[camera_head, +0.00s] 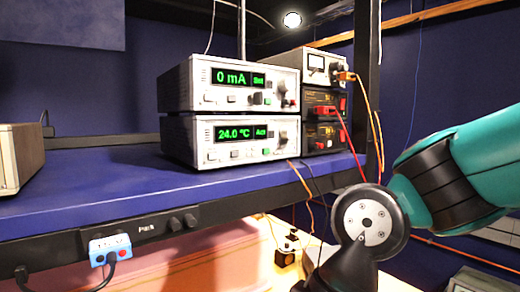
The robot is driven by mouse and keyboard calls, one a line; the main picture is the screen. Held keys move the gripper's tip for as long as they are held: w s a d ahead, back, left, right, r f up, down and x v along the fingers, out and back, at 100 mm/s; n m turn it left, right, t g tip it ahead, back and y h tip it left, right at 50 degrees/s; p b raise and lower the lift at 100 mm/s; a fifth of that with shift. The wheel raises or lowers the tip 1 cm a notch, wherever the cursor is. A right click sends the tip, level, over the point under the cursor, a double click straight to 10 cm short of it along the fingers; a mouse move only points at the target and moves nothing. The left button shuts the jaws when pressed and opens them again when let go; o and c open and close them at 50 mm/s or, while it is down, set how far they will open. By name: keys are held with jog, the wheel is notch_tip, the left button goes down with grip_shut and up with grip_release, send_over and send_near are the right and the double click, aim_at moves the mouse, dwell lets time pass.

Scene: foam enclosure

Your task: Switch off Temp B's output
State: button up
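Two stacked white instrument boxes stand on the blue shelf. The lower box (231,141) has a green display reading 24.0 °C and "Act", with small buttons below it and a knob at its right. The upper box (229,84) reads 0 mA and "Set", with similar buttons and a knob. No "Temp B" label is legible, and I cannot tell from lettering which unit is Temp B. My teal and black arm comes in from the right, its links bending down in front of the shelf's right end. My gripper is not in view.
A meter unit (318,67) and dark red-displayed units (323,118) stand at the right, with orange and red cables hanging down. A shelf post (367,90) rises beside them. Another box (20,156) sits at the left. The blue shelf (110,185) is bare in front.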

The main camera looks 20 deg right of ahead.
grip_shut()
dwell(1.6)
